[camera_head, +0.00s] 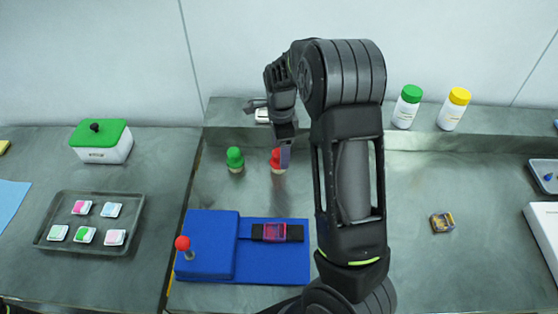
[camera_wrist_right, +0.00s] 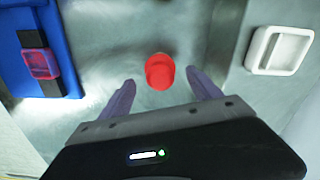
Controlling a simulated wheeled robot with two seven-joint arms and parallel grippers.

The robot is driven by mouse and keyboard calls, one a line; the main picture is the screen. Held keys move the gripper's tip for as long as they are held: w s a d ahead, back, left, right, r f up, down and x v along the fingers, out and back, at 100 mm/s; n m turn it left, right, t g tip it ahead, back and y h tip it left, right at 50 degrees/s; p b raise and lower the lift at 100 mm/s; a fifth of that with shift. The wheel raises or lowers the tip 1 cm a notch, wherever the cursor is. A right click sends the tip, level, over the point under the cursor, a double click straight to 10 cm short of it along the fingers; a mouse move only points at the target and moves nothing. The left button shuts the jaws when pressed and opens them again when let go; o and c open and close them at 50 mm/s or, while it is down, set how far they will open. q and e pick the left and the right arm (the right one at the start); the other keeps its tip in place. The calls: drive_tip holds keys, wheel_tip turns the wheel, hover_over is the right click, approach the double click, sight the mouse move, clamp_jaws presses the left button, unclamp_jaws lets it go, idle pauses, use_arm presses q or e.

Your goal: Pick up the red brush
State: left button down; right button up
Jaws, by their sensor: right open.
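The red brush (camera_head: 277,160) stands on the grey worktop, right of a similar green brush (camera_head: 235,159). In the head view it is partly hidden by my right gripper (camera_head: 285,156), which points down beside and above it. In the right wrist view the red brush (camera_wrist_right: 159,70) shows as a rounded red top. It lies between and just beyond the purple fingertips of my right gripper (camera_wrist_right: 161,80). These fingers are apart with nothing between them. My left gripper is in neither view.
A blue device (camera_head: 210,245) with a red-knobbed lever stands in front of the brushes. A white dish (camera_head: 263,115) sits on the ledge behind. Two capped bottles (camera_head: 406,107) stand on the ledge at right. A grey tray (camera_head: 65,245) with several small packs lies left.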

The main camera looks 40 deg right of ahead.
wheel_tip(320, 180, down, 5)
drive_tip(key=shift+w+f+b, duration=0.1)
drive_tip(key=shift+b, duration=0.7)
drive_tip(key=c, duration=1.5)
